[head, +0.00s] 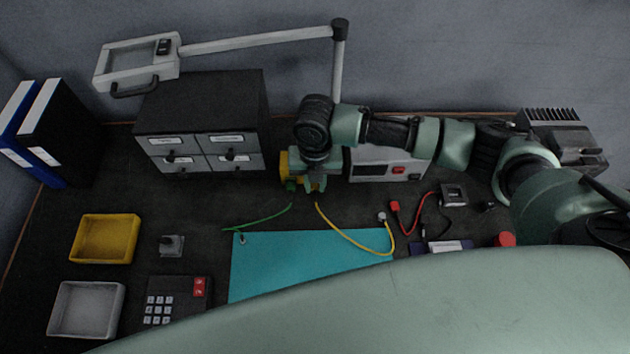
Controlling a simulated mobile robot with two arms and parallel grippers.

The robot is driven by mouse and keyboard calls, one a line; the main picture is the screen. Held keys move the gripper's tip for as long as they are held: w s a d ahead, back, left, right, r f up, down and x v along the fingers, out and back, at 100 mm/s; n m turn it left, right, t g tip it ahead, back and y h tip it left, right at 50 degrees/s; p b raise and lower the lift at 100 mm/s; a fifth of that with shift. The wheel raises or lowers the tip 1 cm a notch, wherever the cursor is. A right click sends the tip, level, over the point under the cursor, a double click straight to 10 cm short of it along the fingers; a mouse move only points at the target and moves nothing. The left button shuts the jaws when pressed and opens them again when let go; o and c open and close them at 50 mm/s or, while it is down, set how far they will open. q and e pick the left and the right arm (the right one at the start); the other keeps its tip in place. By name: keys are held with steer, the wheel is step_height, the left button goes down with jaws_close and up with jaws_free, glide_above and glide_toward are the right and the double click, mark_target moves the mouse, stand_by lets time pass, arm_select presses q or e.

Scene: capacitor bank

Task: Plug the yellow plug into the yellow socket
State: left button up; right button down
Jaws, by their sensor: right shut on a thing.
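A small green part (291,187) sits below that block, close to the fingers. I cannot make out the yellow socket's opening or whether the plug touches it. My left gripper is not in view.
A green cable (262,222) ends near the gripper. The drawer cabinet (200,140) stands left; a grey instrument box (385,165) stands right behind my arm. A teal mat (300,260), yellow tray (105,239), white tray (87,309) and keypad (176,299) lie in front.

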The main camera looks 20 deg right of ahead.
steer(key=shift+w+d, duration=0.15)
steer(key=shift+w, duration=0.45)
stand_by(0.6)
steer(key=c, duration=1.2)
jaws_free()
steer(key=shift+c, duration=0.2)
step_height(320, 180, up, 8)
steer(key=shift+f, duration=0.1)
steer(key=shift+s, duration=0.1)
